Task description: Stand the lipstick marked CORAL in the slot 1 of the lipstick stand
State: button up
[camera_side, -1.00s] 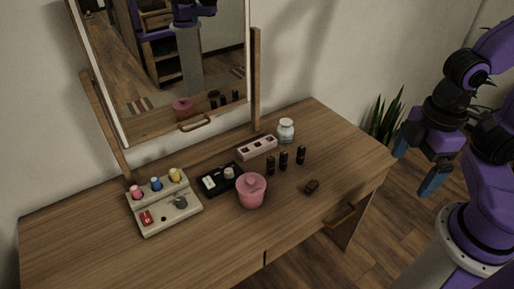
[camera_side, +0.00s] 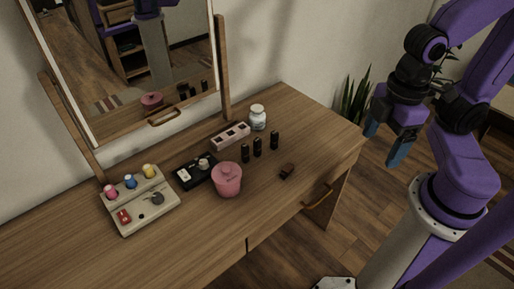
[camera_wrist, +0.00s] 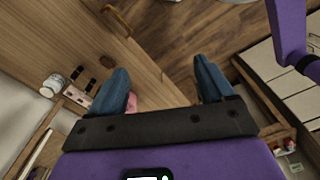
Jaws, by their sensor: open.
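Three dark, upright lipsticks stand in a row on the tabletop in the side view: a left one (camera_side: 245,153), a middle one (camera_side: 257,147) and a right one (camera_side: 274,140). No marking is legible, so I cannot tell which is CORAL. The pale lipstick stand (camera_side: 230,136) with dark slots is just behind them, and it also shows in the wrist view (camera_wrist: 76,97). Its slot numbers cannot be read. My gripper (camera_side: 383,146) is open and empty, off the table's right end, well away from the lipsticks. Its blue fingers are spread in the wrist view (camera_wrist: 163,78).
A white jar (camera_side: 258,117) stands beside the stand. A pink lidded pot (camera_side: 227,182), a black tray (camera_side: 187,177) and a pale organizer (camera_side: 130,227) are to the left. A small brown object (camera_side: 287,172) lies in front. A mirror (camera_side: 130,80) rises behind.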

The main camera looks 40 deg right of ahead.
jog(key=c, duration=0.4)
jog(key=shift+c, duration=0.2)
jog(key=m, duration=2.9)
send_over(257, 139)
jog(key=f, duration=1.9)
jog(key=shift+s+a, duration=0.15)
jog(key=shift+a, duration=0.05)
jog(key=shift+d+f, duration=0.2)
jog(key=shift+f, duration=2.75)
